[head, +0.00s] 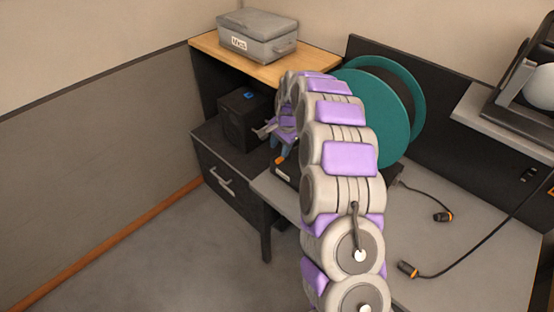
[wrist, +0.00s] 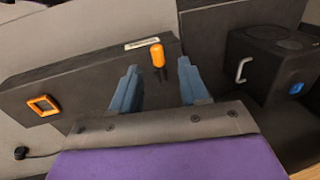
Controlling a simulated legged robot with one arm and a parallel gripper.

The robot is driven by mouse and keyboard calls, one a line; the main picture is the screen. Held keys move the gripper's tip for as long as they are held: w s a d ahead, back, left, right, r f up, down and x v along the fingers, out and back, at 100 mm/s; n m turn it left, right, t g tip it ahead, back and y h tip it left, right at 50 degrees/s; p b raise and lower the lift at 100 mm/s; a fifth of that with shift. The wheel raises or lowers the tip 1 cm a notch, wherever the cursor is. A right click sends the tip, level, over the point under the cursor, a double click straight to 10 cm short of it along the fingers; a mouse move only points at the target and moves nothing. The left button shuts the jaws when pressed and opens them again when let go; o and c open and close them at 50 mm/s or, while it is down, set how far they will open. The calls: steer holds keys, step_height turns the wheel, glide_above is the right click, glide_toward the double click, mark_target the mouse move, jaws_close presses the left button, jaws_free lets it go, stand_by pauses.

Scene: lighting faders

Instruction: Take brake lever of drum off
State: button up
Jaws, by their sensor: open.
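The drum (head: 371,112) is a large teal reel on the grey table, partly hidden behind my arm in the head view. The brake lever (wrist: 157,54) has an orange grip on a short dark stem, and rises from a long black base (wrist: 85,82) in the wrist view. A small orange piece (head: 280,160) shows on the black base in the head view. My gripper (wrist: 158,66) is open, its two blue fingers on either side of the lever in the picture. I cannot tell whether they touch it. In the head view my arm partly hides the gripper.
A grey lidded box (head: 258,36) stands on a wooden shelf. A black box with a handle (wrist: 270,65) stands near the gripper. An orange-framed square (wrist: 43,105) is on the base.

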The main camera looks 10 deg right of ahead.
mark_target(279, 159)
steer(key=f, duration=0.4)
steer(key=d+f+b, duration=0.1)
steer(key=f, duration=0.1)
steer(key=shift+w, duration=0.4)
steer(key=shift+w+a+f, duration=0.1)
steer(key=shift+a+f, duration=0.1)
steer(key=shift+a, duration=0.55)
steer(key=shift+d, duration=0.5)
steer(key=c, duration=0.6)
jaws_close()
steer(key=shift+a, duration=0.15)
steer(key=shift+f, duration=0.1)
